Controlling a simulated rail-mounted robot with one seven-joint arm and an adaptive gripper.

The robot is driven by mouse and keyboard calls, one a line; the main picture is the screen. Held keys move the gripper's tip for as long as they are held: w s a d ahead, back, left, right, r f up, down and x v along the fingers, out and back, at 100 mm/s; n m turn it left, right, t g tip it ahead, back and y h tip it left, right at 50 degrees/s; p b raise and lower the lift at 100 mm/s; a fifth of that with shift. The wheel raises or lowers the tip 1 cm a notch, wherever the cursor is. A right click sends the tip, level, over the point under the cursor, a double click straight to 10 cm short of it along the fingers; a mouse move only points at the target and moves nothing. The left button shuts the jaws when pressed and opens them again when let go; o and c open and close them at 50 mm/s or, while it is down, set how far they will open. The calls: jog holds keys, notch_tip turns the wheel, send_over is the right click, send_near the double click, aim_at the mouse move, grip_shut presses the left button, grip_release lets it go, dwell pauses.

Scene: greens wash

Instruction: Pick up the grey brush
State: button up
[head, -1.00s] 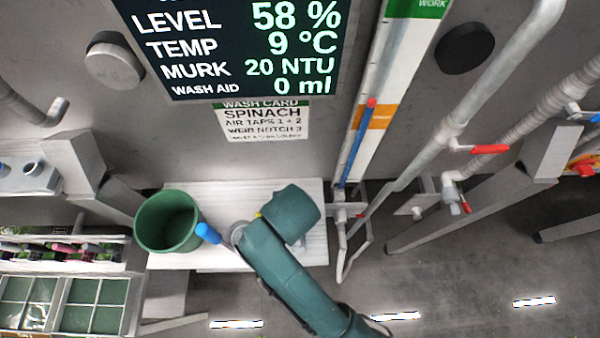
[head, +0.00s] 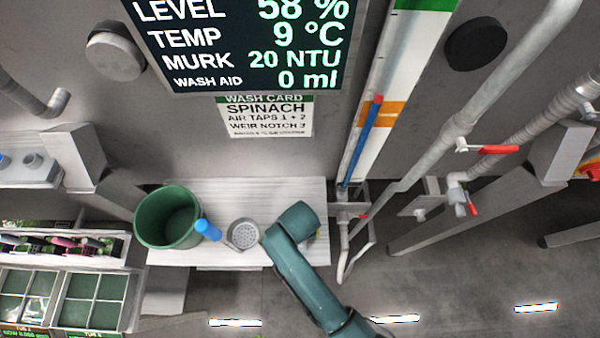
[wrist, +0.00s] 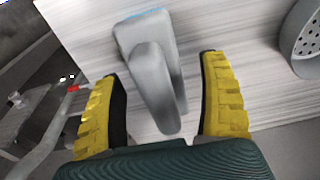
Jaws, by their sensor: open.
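The grey brush (wrist: 165,100) lies on the pale streaked shelf, with a rounded grey handle and a blue edge at its far end. In the wrist view my gripper (wrist: 161,68) has its two yellow ribbed fingers spread apart, one on each side of the brush. I see a gap between each finger and the brush, so it is not held. In the head view my green arm reaches over the right part of the shelf and mostly hides the gripper and the brush.
A green bucket (head: 168,218) stands at the left of the shelf (head: 240,190). Pipes (head: 420,165) with red-handled valves rise at the right.

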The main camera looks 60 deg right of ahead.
jog(key=shift+f, duration=0.7)
jog(key=shift+c, duration=0.2)
jog(key=c, duration=1.3)
notch_tip(320, 180, up, 10)
jog(key=shift+r, duration=0.1)
